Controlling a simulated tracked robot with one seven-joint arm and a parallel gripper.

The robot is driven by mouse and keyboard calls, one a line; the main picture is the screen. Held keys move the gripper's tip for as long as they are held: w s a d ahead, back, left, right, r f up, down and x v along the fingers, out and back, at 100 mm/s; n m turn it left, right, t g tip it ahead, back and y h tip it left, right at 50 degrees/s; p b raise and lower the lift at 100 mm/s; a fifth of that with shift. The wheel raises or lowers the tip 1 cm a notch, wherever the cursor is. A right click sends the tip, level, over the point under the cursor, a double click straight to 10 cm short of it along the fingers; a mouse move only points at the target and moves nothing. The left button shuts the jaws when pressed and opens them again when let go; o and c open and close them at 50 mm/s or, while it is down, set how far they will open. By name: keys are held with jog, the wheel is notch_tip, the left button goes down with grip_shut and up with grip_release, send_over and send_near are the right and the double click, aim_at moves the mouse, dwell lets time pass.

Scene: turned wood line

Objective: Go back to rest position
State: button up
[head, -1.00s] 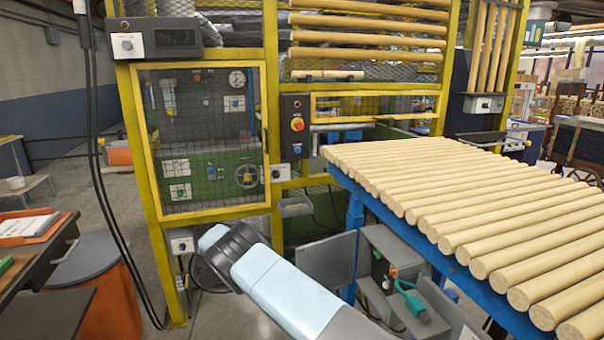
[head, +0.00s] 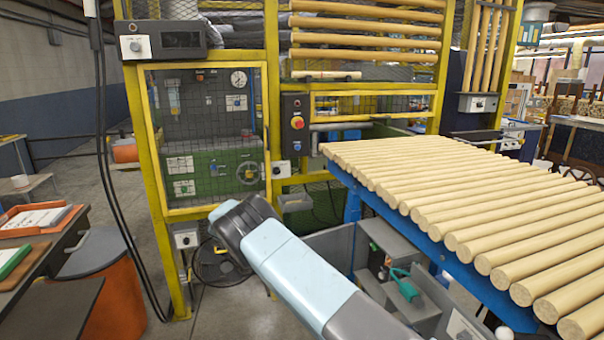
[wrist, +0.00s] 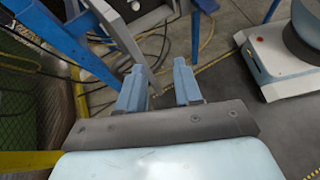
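My arm reaches up from the bottom of the head view, in front of the yellow machine guard; the fingers are not visible there. In the wrist view my gripper (wrist: 160,88) shows two light blue fingers standing apart with a gap between them. Nothing is between the fingers, and the floor with cables shows beyond them.
A yellow-framed mesh cage (head: 155,190) stands ahead. A blue table of wooden rods (head: 470,205) fills the right. On the left are a bench with an orange tray (head: 38,222) and an orange bin (head: 112,290). In the wrist view, blue legs (wrist: 62,42) stand close by.

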jog(key=s+d+r+m+g+y, duration=0.1)
jog(key=s+d+r+m+y, duration=0.15)
jog(key=d+r, duration=0.8)
jog(key=s+d+r+m+y, duration=0.2)
jog(key=d+r+m+y, duration=0.2)
jog(key=d+r, duration=0.7)
jog(key=s+d+r+m+y, duration=0.25)
jog(key=s+r, duration=0.45)
jog(key=r, duration=0.4)
jog(key=s+d+r+m+t+y, duration=0.15)
jog(key=s+d+r, duration=0.25)
jog(key=s, duration=0.5)
jog(key=s+d+r+m+t+y, duration=0.1)
jog(key=s+d+r+m+t, duration=0.2)
jog(key=s, duration=0.5)
jog(key=s+d+f+m+t, duration=0.1)
jog(key=s, duration=0.7)
jog(key=s+d+f+m+t+y, duration=0.1)
jog(key=s+m, duration=0.1)
jog(key=s, duration=0.7)
jog(key=shift+s+d+f+t, duration=0.2)
jog(key=shift+d+t, duration=0.15)
jog(key=shift+d, duration=0.05)
jog(key=shift+s, duration=0.1)
